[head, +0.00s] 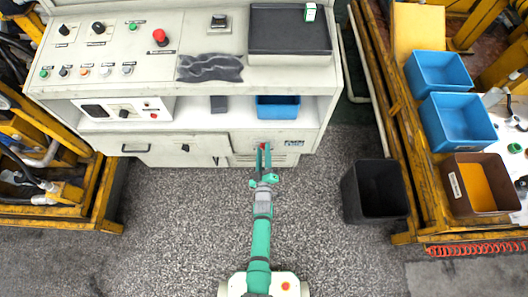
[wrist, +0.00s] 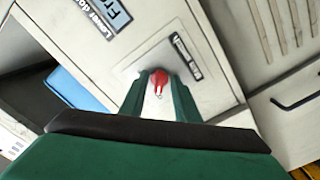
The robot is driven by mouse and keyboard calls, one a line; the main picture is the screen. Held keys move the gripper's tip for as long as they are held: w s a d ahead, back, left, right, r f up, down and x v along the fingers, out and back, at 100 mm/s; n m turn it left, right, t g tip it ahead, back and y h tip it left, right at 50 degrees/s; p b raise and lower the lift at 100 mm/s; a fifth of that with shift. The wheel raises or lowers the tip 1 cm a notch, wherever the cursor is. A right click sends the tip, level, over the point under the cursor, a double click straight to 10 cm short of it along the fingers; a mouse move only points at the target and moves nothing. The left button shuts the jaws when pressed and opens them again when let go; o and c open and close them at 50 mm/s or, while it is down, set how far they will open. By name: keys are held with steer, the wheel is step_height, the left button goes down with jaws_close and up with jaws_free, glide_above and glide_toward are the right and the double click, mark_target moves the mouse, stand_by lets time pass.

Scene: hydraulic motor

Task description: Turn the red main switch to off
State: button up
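The red main switch (wrist: 160,84) is on the pale front panel of the control cabinet, with a black label beside it. In the wrist view, my gripper (wrist: 160,98) has its two green fingers on either side of the switch, with a gap between them. The fingers are open and reach close to the panel; I cannot tell whether either touches the switch. In the head view, my gripper (head: 263,149) is at the cabinet's lower front, and the switch is a tiny, partly hidden red spot.
The control cabinet (head: 180,148) has buttons on top and a blue bin (head: 278,106) on its shelf. A black bin (head: 378,190) stands on the floor to the right. A yellow-framed bench (head: 410,165) with blue boxes is farther right. The floor left of my arm is clear.

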steer(key=s, duration=1.1)
stand_by(0.4)
steer(key=s+r+m+g, duration=0.1)
steer(key=s+r+m, duration=0.3)
steer(key=s+r, duration=0.6)
steer(key=s+r+m+g, duration=0.1)
steer(key=s+r+m, duration=0.2)
steer(key=s+r, duration=0.65)
steer(key=s+r+m, duration=0.2)
steer(key=s+r, duration=0.5)
steer(key=r, duration=0.1)
steer(key=shift+r+g, duration=0.2)
steer(key=shift+g, duration=0.1)
steer(key=shift+s, duration=0.15)
